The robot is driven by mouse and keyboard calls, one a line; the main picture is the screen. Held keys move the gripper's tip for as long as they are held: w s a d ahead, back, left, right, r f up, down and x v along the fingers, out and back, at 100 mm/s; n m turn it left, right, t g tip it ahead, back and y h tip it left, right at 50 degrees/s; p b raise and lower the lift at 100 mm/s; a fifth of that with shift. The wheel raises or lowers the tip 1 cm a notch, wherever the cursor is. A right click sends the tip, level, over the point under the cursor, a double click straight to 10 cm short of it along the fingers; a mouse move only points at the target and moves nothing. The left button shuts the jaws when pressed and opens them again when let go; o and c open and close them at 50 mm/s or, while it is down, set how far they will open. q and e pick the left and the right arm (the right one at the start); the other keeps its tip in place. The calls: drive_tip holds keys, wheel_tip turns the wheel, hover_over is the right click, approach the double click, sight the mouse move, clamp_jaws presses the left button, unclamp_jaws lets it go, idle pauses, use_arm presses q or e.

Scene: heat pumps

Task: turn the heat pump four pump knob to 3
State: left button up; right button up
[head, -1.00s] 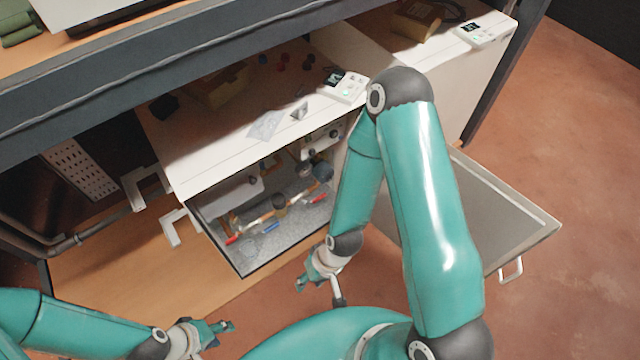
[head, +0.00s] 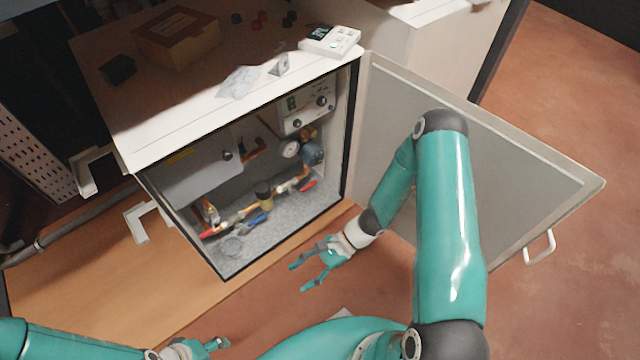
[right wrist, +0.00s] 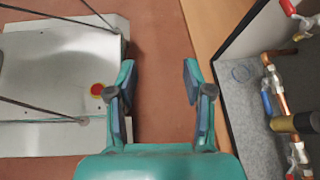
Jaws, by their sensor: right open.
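The open heat pump cabinet (head: 130,150) stands in the middle of the head view. Inside, a light control panel (head: 293,121) with dark knobs (head: 322,101) is at the upper right. A dark blue pump-like part (head: 311,153) sits below it beside a round gauge (head: 290,149). I cannot tell which knob is the pump knob, nor read its setting. My right gripper (head: 298,278) is open and empty in front of the cabinet's lower front edge. It also shows in the right wrist view (right wrist: 160,80). My left gripper (head: 222,343) is low, its fingers unclear.
The cabinet door (head: 480,160) stands open to the right, behind my right arm. Pipes with red and blue valve handles (head: 257,219) lie low inside. The cabinet opening is unobstructed.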

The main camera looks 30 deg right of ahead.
drive_tip(key=w+d+f+m+t+b, duration=0.3)
drive_tip(key=w+d+f+m+t, duration=0.1)
drive_tip(key=w+f+t, duration=0.15)
drive_tip(key=m+t+h+b, duration=0.9)
drive_tip(key=m+t+h, duration=0.2)
approach(320, 162)
drive_tip(key=w+b, duration=0.1)
drive_tip(key=w, duration=0.1)
drive_tip(key=w+b, duration=0.2)
drive_tip(key=w, duration=0.1)
drive_tip(key=w+b, duration=0.1)
drive_tip(key=w, duration=0.1)
drive_tip(key=shift+w+a+f, duration=0.15)
drive_tip(key=shift+w+f, duration=0.05)
drive_tip(key=shift+f, duration=0.1)
use_arm(q)
wheel_tip(320, 162, down, 20)
drive_tip(key=shift+r, duration=0.2)
use_arm(e)
drive_tip(key=shift+w+r, duration=0.1)
drive_tip(key=shift+w, duration=0.45)
